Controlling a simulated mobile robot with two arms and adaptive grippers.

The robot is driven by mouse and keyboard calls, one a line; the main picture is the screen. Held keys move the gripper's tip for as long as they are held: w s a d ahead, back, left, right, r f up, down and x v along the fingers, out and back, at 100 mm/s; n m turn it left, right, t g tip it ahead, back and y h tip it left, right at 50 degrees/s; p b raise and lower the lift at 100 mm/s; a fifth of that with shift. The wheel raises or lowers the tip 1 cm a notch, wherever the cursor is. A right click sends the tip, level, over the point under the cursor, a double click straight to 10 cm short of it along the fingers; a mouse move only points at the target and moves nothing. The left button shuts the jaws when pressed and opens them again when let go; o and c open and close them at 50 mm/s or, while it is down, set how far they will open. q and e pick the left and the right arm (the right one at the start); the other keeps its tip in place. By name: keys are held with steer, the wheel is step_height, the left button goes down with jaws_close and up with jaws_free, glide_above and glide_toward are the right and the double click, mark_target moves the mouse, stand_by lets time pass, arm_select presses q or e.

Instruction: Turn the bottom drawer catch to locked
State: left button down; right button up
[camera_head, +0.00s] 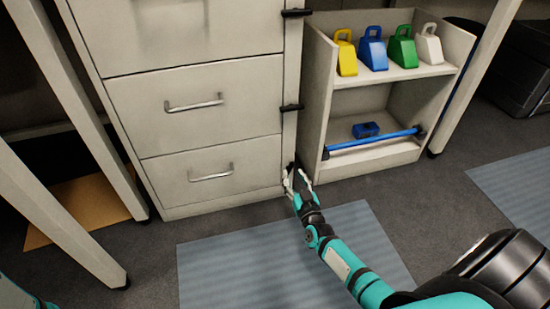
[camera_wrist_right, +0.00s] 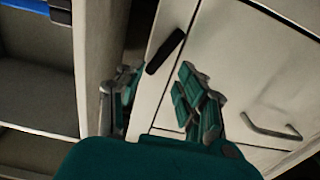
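The bottom drawer (camera_head: 212,172) of the beige cabinet is closed, with a metal bar handle. Its catch is a black bar (camera_wrist_right: 165,52) at the drawer's side edge. In the right wrist view the bar slants across the gap between drawer front and frame. In the head view the catch is mostly hidden by my right gripper (camera_head: 299,178), which is low at the cabinet's right edge. In the right wrist view its fingers (camera_wrist_right: 158,92) are spread apart, with the bar between and just beyond their tips. I cannot tell whether they touch it. My left gripper is out of view.
Two black catches, upper (camera_head: 297,12) and middle (camera_head: 291,107), lie crosswise on the frame above. A low open shelf (camera_head: 375,159) stands close on the right, holding several coloured weights and a blue bar (camera_head: 372,142). A blue-grey mat (camera_head: 235,265) lies on the floor in front.

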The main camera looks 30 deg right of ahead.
steer(key=p+v, duration=0.6)
steer(key=v, duration=0.8)
steer(key=w+a+r+t+y+p, duration=0.1)
steer(key=a+r+t, duration=0.1)
steer(key=r, duration=0.6)
steer(key=a+r+t+y+p, duration=0.1)
steer(key=a+r+t, duration=0.1)
steer(key=a+r, duration=0.2)
steer(key=w+a+r+n+t+y+p, duration=0.1)
steer(key=a+r, duration=0.3)
steer(key=r, duration=0.7)
steer(key=shift+w+r+t+p, duration=0.3)
steer(key=shift+r+t, duration=0.05)
steer(key=shift+t, duration=0.15)
